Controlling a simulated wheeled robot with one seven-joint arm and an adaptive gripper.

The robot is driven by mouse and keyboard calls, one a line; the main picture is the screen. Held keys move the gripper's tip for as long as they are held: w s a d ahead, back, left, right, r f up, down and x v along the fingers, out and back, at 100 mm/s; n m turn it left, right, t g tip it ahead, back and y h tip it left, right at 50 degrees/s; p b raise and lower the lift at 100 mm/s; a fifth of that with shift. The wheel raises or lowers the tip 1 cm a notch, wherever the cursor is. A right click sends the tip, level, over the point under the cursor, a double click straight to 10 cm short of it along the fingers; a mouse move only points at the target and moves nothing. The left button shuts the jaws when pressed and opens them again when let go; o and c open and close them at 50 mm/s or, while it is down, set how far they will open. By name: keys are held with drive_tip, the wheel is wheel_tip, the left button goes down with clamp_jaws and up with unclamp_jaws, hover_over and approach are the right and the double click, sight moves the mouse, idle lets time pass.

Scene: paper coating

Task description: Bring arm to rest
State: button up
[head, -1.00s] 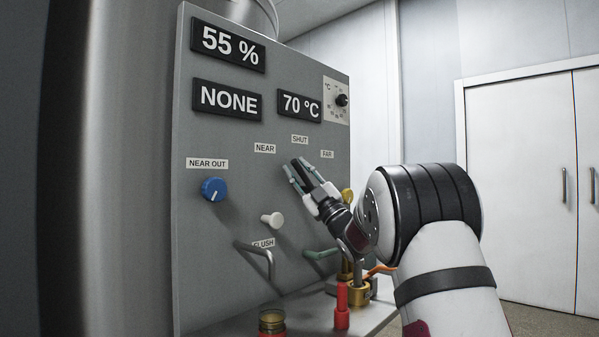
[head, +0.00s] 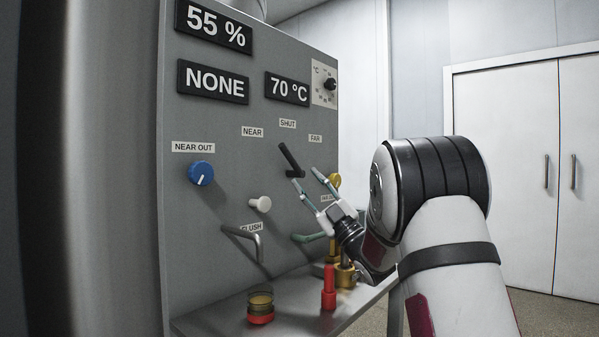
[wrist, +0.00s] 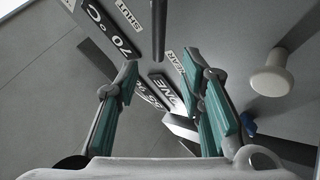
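My gripper (head: 315,182) is in front of the grey control panel (head: 225,135), just below and right of the black selector lever (head: 290,160) under the SHUT label. Its two fingers are spread apart with nothing between them. In the wrist view the gripper (wrist: 165,95) also shows open, with teal finger pads, and the black lever (wrist: 159,25) stands beyond the fingertips. The lever slants up and left, toward the NEAR and SHUT labels. My arm reaches in from the right.
The panel carries a blue knob (head: 201,173), a white knob (head: 260,204) and a bent grey flush handle (head: 247,237). A red-based jar (head: 261,309) and a red cylinder (head: 329,289) stand on the shelf below. Free room lies to the right, before the white doors (head: 500,180).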

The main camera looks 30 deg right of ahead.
drive_tip(key=shift+s+d+f, duration=0.15)
drive_tip(key=shift+s+f, duration=0.35)
drive_tip(key=shift+h, duration=0.3)
